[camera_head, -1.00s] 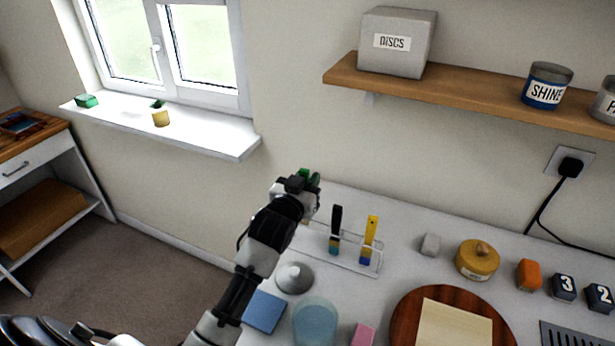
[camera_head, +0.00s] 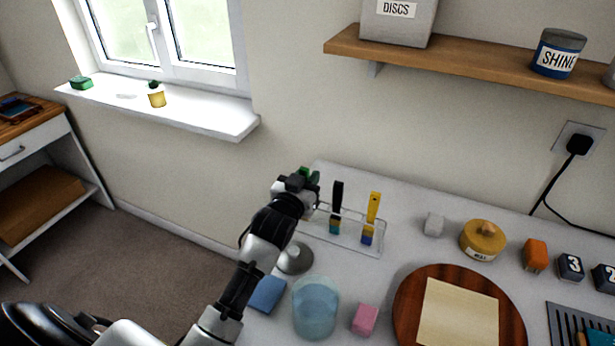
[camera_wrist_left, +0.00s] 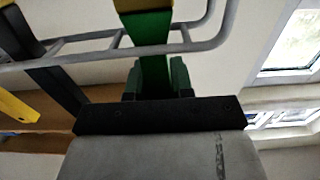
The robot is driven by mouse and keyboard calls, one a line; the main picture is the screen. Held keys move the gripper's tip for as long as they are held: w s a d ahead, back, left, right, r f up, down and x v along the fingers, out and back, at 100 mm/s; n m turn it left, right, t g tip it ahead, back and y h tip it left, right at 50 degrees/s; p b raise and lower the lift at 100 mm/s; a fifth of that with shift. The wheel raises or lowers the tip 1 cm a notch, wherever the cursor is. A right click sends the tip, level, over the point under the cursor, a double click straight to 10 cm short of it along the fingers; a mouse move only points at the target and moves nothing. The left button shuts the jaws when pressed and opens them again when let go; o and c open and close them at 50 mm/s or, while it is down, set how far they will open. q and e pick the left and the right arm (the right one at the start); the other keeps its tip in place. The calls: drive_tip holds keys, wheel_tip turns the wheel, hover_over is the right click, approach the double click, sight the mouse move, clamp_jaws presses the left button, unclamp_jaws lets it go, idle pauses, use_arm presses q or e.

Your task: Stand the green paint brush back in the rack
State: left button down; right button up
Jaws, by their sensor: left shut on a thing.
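My left gripper (camera_head: 304,180) is shut on the green paint brush, over the left end of the rack. In the head view only a bit of green (camera_head: 314,176) shows at the jaws. In the left wrist view the green brush (camera_wrist_left: 148,35) runs out from between the fingers, a yellow part at its far end. The clear rack (camera_head: 355,246) stands on the worktop; its rails (camera_wrist_left: 205,43) show on both sides of the brush. I cannot tell whether the brush is inside a slot. A black brush (camera_head: 337,200) and a yellow brush (camera_head: 374,206) stand in the rack. My right gripper is out of view.
A grey cone-like piece (camera_head: 295,260), a blue block (camera_head: 267,294), a blue translucent cup (camera_head: 315,308) and a pink block (camera_head: 365,320) stand in front of the rack. A round wooden board (camera_head: 407,310) lies to the right. The wall is close behind.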

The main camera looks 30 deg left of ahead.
use_arm(q)
drive_tip(key=c, duration=0.9)
unclamp_jaws()
drive_tip(key=shift+o, duration=0.5)
drive_tip(key=o, duration=0.4)
wheel_tip(320, 180, up, 8)
drive_tip(key=p, duration=0.8)
